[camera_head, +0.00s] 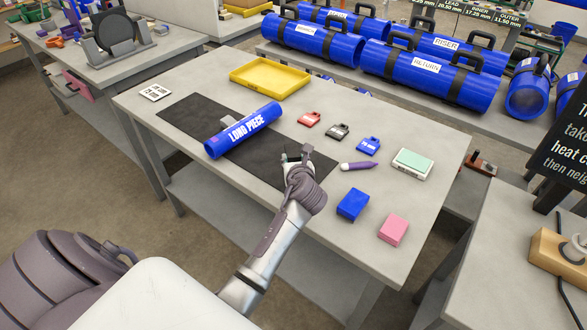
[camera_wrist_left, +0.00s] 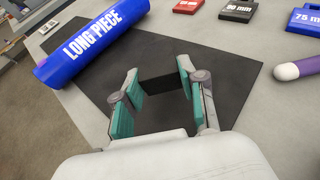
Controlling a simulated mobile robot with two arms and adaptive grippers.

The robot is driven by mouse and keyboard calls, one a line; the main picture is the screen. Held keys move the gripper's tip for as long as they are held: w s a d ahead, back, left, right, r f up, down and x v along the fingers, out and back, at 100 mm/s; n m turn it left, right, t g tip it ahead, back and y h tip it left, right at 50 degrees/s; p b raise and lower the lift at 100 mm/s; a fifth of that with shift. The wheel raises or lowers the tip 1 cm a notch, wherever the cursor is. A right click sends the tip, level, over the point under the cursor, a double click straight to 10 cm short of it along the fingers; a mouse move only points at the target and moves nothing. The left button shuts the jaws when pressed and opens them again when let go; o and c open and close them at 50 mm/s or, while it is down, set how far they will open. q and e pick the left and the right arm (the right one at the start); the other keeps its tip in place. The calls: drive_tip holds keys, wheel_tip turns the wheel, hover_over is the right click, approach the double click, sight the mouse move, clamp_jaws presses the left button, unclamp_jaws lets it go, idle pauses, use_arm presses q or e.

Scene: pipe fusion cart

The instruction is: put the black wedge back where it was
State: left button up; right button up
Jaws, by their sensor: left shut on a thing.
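My left gripper (camera_head: 296,153) is low over the black mat (camera_head: 190,106), right of the blue tube marked LONG PIECE (camera_head: 243,131). In the left wrist view, the left gripper (camera_wrist_left: 158,74) has its teal-padded fingers closed on the black wedge (camera_wrist_left: 158,82), a small dark block between the tips. Against the dark mat I cannot tell whether the wedge touches it. In the head view the wedge barely shows against the mat. My right gripper is not in view.
Red (camera_head: 309,119), black (camera_head: 338,131) and blue (camera_head: 368,145) tagged pieces and a purple marker (camera_head: 359,166) lie right of the mat. Blue (camera_head: 353,205) and pink (camera_head: 393,229) blocks sit nearer the front edge. A yellow tray (camera_head: 270,78) stands at the back.

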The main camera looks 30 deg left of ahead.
use_arm(q)
drive_tip(key=shift+a+f, duration=0.15)
drive_tip(key=shift+f, duration=0.2)
wheel_tip(320, 180, down, 4)
drive_tip(key=shift+r, duration=0.2)
drive_tip(key=o, duration=1.2)
drive_tip(key=shift+f, duration=0.1)
drive_tip(key=shift+c, duration=0.2)
drive_tip(key=shift+r, duration=0.2)
drive_tip(key=v, duration=1.2)
